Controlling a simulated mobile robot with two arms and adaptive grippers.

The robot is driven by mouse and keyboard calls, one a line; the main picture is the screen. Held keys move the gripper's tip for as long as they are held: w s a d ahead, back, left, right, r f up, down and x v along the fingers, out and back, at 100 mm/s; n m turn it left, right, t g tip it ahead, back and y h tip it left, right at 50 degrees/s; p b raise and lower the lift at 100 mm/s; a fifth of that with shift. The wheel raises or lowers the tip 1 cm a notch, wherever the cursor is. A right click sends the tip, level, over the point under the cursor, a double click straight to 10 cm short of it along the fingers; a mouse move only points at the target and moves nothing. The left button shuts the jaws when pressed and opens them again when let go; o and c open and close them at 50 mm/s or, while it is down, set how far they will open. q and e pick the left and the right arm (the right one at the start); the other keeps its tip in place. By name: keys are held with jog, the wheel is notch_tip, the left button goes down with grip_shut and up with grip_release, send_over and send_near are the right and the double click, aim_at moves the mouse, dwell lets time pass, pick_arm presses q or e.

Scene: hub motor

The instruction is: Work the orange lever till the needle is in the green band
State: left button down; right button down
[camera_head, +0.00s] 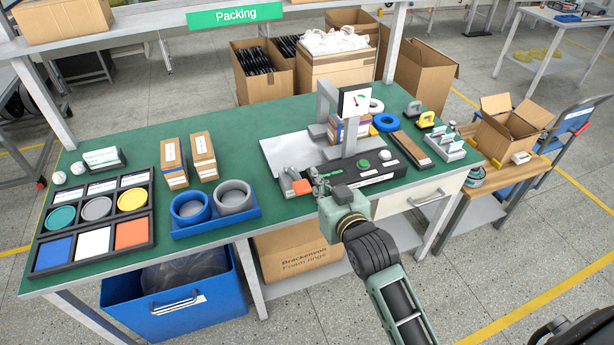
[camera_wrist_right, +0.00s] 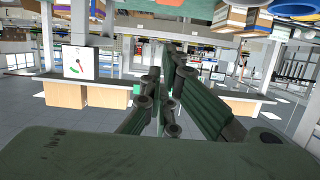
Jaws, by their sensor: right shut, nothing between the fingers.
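The orange lever (camera_head: 302,187) shows at the left end of the black base unit (camera_head: 368,169) on the green bench. The white gauge (camera_head: 355,102) stands on a grey post above this unit; it also shows in the right wrist view (camera_wrist_right: 80,62). It has a dark needle and small red and green marks, too small to tell exactly where the needle points. My right gripper (camera_head: 319,179) is shut and empty, just right of the orange lever. I cannot tell whether they touch. Its fingers fill the middle of the right wrist view (camera_wrist_right: 168,75). My left gripper is not in view.
A blue tray (camera_head: 217,222) with round parts and a black sorting tray (camera_head: 92,229) lie to the left. Tall cartons (camera_head: 203,157) stand behind. A brown bar (camera_head: 411,148) and yellow-handled items (camera_head: 426,119) lie right.

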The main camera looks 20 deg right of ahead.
jog(key=w, duration=0.1)
jog(key=p, duration=0.2)
send_over(296, 180)
jog(key=s+d, duration=0.2)
jog(key=s, duration=0.2)
jog(key=shift+a+f, duration=0.2)
jog(key=shift+f, duration=0.95)
notch_tip(296, 180, down, 3)
jog(key=shift+r+p, duration=0.15)
jog(key=shift+p, duration=0.35)
jog(key=shift+s+f, duration=0.15)
jog(key=shift+f, duration=0.55)
jog(key=shift+f, duration=0.15)
